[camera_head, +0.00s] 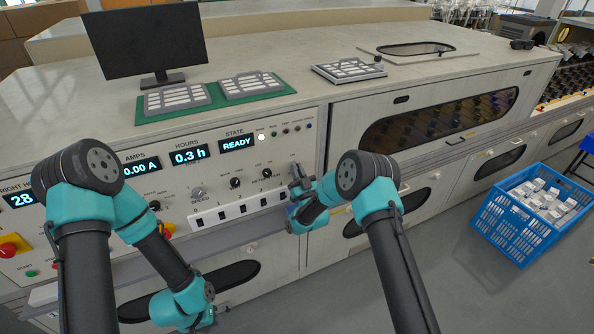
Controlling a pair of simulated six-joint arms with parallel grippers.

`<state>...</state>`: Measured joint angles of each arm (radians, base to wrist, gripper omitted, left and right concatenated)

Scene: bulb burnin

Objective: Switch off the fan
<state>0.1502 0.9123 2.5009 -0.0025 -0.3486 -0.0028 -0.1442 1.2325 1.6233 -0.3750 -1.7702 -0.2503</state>
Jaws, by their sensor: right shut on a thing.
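The control panel (215,168) on the front of the machine has dark knobs, a grey knob (197,193) marked "SPEED" and a row of white switches with dark rockers (242,208). Which control is the fan's is too small to read. My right gripper (297,179) is at the panel's right side, just past the end of the switch row. It is shut on a small control there, which its fingers hide. My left gripper (207,318) is low in front of the machine, away from the panel; its fingers are too unclear to judge.
The displays read 0.00 A, 0.3 h and "READY" (238,143). A monitor (145,45) and bulb trays (252,84) stand on the worktop. A red knob on yellow (10,248) is at far left. A blue crate (520,215) of white boxes stands on the floor at right.

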